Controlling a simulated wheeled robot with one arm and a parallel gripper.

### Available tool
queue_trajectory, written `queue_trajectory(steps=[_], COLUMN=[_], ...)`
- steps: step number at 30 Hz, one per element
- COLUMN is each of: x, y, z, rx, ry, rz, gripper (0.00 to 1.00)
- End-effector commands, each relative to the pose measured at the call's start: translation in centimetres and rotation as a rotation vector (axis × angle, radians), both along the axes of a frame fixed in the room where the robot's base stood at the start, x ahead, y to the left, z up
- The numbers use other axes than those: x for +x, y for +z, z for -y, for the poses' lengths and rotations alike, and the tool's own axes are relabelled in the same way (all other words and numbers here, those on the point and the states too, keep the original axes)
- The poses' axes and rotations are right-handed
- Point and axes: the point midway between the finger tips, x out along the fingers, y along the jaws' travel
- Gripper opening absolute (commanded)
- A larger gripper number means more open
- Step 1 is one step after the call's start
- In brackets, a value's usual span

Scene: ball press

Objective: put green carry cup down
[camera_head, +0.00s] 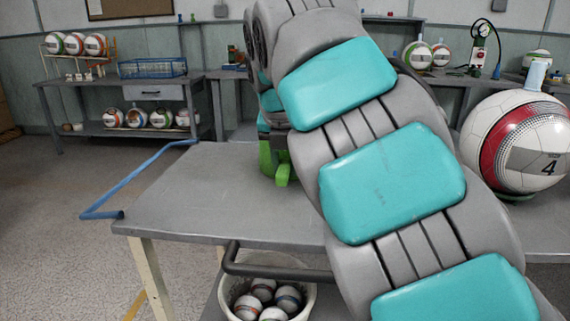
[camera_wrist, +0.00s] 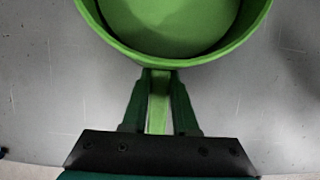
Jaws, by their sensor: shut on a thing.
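The green carry cup (camera_wrist: 184,53) is at the top of the wrist view, seen from above with its round rim and open inside, which looks empty. My gripper (camera_wrist: 159,90) has its two dark green fingers shut on the cup's light green handle. In the head view the green cup (camera_head: 283,173) shows just over the grey table (camera_head: 190,196), partly hidden behind my arm. It looks upright. I cannot tell whether its bottom touches the table top.
A large white and red ball (camera_head: 518,141) stands at the right of the table. A white bucket of balls (camera_head: 268,290) is below the front edge. A blue bar (camera_head: 138,180) is off the left side. The table's left part is clear.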

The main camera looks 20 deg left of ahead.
Motion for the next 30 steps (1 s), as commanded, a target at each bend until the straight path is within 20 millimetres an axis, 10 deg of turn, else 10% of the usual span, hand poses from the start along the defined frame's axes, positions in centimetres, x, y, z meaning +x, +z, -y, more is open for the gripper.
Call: queue_trajectory(steps=[7, 8, 15, 30], x=[0.02, 0.03, 0.02, -0.15], y=[-0.37, -0.23, -0.18, 0.57], z=[-0.01, 0.00, 0.00, -0.04], rx=[0.000, 0.000, 0.000, 0.002], ry=[0.000, 0.000, 0.000, 0.002], rz=[0.000, 0.000, 0.000, 0.002], gripper=[0.00, 0.30, 0.57, 0.57])
